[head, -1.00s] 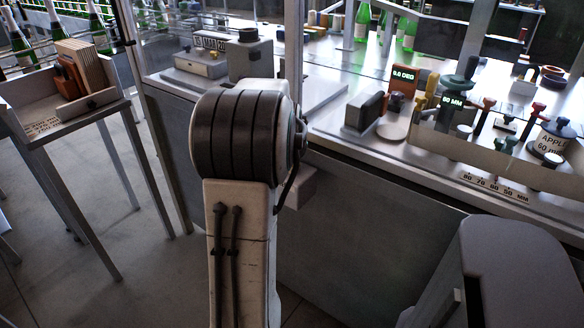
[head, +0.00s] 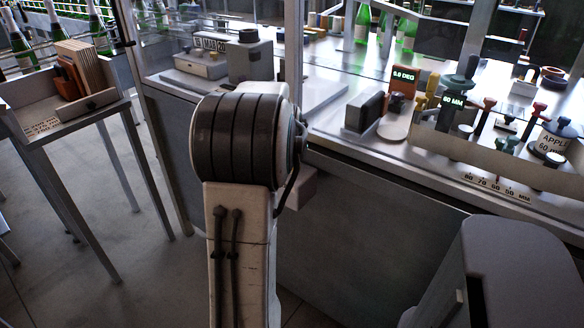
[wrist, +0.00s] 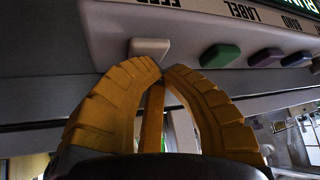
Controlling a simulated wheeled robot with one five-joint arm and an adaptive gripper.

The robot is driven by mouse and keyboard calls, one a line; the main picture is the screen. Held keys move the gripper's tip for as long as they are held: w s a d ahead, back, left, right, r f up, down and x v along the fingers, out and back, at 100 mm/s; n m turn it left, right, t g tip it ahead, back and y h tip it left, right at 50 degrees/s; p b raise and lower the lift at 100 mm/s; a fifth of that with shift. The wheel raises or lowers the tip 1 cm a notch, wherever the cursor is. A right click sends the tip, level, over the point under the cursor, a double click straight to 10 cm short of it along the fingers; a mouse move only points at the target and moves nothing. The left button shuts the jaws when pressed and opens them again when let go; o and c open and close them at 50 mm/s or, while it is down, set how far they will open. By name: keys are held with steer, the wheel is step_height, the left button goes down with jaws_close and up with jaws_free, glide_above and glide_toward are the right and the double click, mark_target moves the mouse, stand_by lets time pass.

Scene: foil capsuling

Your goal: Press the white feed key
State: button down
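The white feed key (wrist: 150,48) shows at the top of the wrist view, on a pale panel under upside-down lettering that reads FEED. The fingers look shut with nothing between the tips. The tips overlap or nearly reach the key's lower edge, and I cannot tell whether they touch it. In the head view my own arm hides the gripper, and I cannot make out the key there.
A green key (wrist: 220,56), a purple key (wrist: 265,57) and a blue key (wrist: 296,58) sit right of the white one. In the head view, the bench (head: 400,165) carries several knobs and a 0.0 DEG display (head: 403,79). A side table (head: 62,118) stands at left.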

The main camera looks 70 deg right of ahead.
steer(key=shift+r+p, duration=0.7)
steer(key=shift+r, duration=0.25)
steer(key=shift+r, duration=0.15)
steer(key=shift+r+p, duration=1.85)
steer(key=shift+r, duration=0.5)
steer(key=shift+a+f, duration=0.1)
